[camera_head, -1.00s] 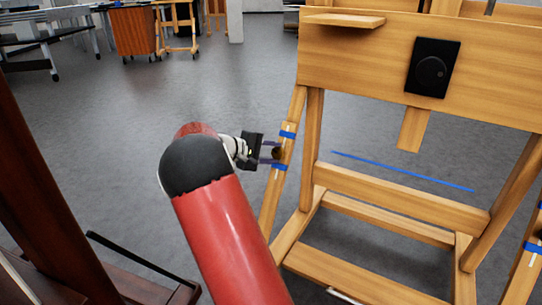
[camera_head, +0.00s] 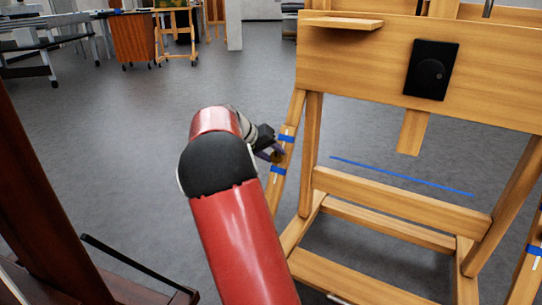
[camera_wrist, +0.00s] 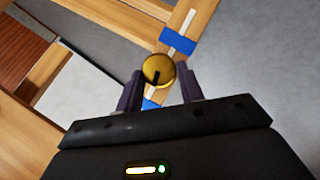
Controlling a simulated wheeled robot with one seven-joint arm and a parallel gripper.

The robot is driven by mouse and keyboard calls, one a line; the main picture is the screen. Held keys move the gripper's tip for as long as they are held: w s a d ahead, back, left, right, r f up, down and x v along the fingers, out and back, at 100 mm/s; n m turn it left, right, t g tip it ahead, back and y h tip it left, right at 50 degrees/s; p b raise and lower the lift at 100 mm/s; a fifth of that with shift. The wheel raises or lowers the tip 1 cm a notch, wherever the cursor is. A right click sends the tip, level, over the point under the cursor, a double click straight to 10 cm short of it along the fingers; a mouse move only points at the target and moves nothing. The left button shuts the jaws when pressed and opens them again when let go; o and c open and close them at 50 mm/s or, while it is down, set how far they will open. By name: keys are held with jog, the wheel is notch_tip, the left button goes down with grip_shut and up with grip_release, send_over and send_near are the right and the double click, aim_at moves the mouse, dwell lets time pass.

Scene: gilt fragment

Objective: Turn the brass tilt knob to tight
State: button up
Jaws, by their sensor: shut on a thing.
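The brass tilt knob (camera_wrist: 158,70) is a round gold disc with a dark pointer line, on a slanting wooden leg (camera_wrist: 195,18) of the easel. In the wrist view it sits between the two dark fingers of my gripper (camera_wrist: 160,88), which is shut on it. The pointer line runs down toward the bottom of the wrist view. In the head view the knob (camera_head: 279,157) is partly hidden by my gripper (camera_head: 268,152). Blue tape bands (camera_head: 286,138) cross the leg above and below the knob, with a white mark near each.
The wooden easel (camera_head: 340,75) fills the right, with a black dial plate (camera_head: 431,70) on its board and a small ledge (camera_head: 342,23). A dark wooden post (camera_head: 40,170) stands at the left. Grey floor (camera_head: 130,120) is open between them.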

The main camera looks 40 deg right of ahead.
jog(key=shift+s+m+t+y, duration=0.1)
jog(key=shift+m+t+y, duration=0.25)
jog(key=shift+m, duration=0.55)
jog(key=o, duration=1)
jog(key=shift+r, duration=0.1)
jog(key=p+v, duration=0.1)
jog(key=v, duration=0.6)
jog(key=shift+a+r, duration=0.2)
jog(key=shift+r, duration=0.05)
